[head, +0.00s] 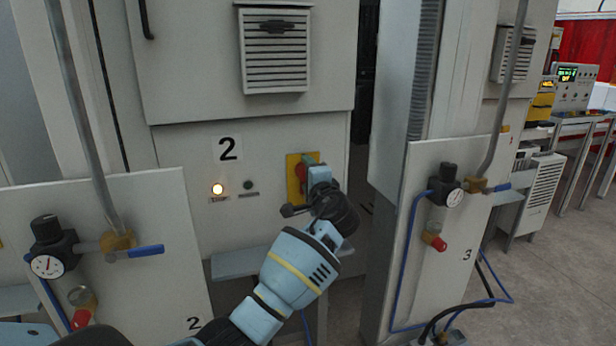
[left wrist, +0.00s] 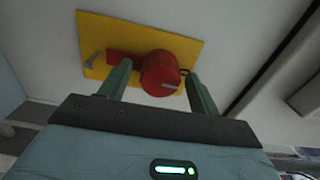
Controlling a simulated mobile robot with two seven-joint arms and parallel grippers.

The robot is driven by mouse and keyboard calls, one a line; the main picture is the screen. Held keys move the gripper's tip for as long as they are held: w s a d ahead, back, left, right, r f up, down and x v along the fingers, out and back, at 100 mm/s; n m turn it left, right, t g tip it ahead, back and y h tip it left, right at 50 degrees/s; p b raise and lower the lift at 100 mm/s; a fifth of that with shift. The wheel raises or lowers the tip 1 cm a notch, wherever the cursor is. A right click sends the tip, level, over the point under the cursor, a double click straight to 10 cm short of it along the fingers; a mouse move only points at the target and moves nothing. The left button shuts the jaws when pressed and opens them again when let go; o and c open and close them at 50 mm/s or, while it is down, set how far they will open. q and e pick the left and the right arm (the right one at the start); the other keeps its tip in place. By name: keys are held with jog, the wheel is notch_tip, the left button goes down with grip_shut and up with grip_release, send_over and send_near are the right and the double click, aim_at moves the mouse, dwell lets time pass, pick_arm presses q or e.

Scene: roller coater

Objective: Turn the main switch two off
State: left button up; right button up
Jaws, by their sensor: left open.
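The main switch two is a red rotary knob (left wrist: 160,74) on a yellow plate (left wrist: 95,35). My left gripper (head: 312,168) reaches up to the plate. In the left wrist view my left gripper (left wrist: 158,82) is open, with one finger on each side of the knob. Whether the fingers touch it I cannot tell. My right gripper is not in view.
A lit lamp (head: 217,189) and a dark button (head: 248,185) sit left of the switch. A ledge (head: 238,263) sticks out below. Panels with gauges (head: 47,265) and blue-handled valves stand left and right. A dark gap separates the cabinet from the right-hand one.

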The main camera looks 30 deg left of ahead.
pick_arm(q)
jog(key=v, duration=0.8)
dwell(0.4)
